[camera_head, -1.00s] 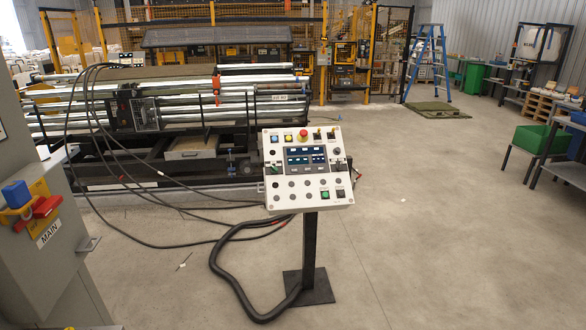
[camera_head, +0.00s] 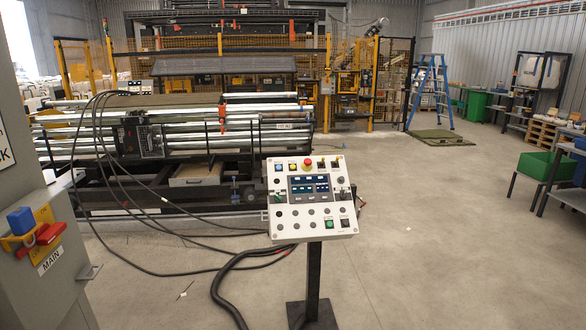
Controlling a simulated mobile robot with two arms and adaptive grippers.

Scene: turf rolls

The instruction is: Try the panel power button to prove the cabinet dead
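The control panel (camera_head: 285,222) stands on a black post in the middle of the head view, its white face tilted up. It carries a dark screen (camera_head: 309,187), a red mushroom button (camera_head: 307,163), a green button (camera_head: 329,224) and several other coloured and black buttons. The screen shows lit fields. Which button is the power button cannot be read. The grey cabinet (camera_head: 60,288) is at the left edge, with a red switch handle (camera_head: 41,240) on a yellow plate, a blue padlock-like block (camera_head: 21,221) and a label reading MAIN (camera_head: 50,260). Neither gripper is in view.
Black cables (camera_head: 150,262) run across the floor from the machine (camera_head: 180,135) to the panel post. A blue ladder (camera_head: 430,90) stands on a green mat at the back. A green bin (camera_head: 548,165) and benches line the right. The floor right of the panel is clear.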

